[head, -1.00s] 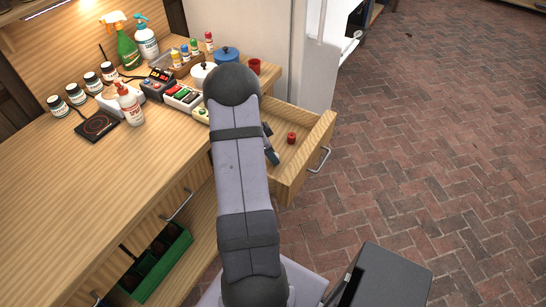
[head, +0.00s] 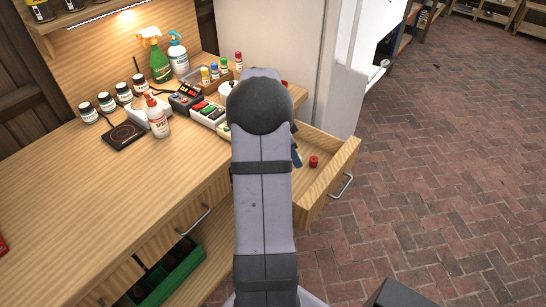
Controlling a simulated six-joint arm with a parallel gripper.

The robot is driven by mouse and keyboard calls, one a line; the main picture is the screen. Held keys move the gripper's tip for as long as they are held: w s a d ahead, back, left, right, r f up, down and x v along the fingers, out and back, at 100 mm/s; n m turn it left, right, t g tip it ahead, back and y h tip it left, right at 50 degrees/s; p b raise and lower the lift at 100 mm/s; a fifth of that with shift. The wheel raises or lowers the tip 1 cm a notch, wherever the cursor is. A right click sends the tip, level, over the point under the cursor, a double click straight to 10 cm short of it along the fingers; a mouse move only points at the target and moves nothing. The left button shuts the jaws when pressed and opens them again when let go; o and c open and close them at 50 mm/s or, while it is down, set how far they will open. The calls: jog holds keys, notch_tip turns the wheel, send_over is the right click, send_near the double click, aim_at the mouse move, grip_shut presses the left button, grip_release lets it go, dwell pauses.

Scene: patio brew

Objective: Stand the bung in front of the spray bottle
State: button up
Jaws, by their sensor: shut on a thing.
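The spray bottle (head: 160,66) is green with an orange and white trigger head and stands upright at the back of the bench. My gripper (head: 296,158) shows only as a small dark blue part beside my arm, over the open drawer. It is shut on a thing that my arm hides. A small red round piece (head: 313,161) lies in the drawer, just right of the gripper and apart from it. I cannot tell whether the bung is this red piece or the hidden thing.
A teal-topped bottle (head: 178,55) stands right of the spray bottle. A red-topped white bottle (head: 156,117), several jars (head: 106,102) and a black plate (head: 124,136) stand in front. The open drawer (head: 333,183) juts out at right. The bench's left front (head: 100,200) is clear.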

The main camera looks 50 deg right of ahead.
jog(key=shift+w+r, duration=0.1)
jog(key=w+a+r+n+t+p, duration=0.2)
jog(key=w+a+r+n+p, duration=0.3)
jog(key=w+a+r, duration=0.3)
jog(key=w+a+r+n+t+h+p, duration=0.1)
jog(key=w+a+r+n+p, duration=0.3)
jog(key=w+a+r+p, duration=0.3)
jog(key=w+a+p, duration=0.1)
jog(key=w+a, duration=0.2)
jog(key=w, duration=0.3)
jog(key=shift+w+r+n+t, duration=0.25)
jog(key=shift+r+n+t, duration=0.1)
jog(key=shift+n+t, duration=0.05)
jog(key=shift+f+p, duration=1.5)
jog(key=shift+f, duration=3.5)
jog(key=shift+f, duration=0.2)
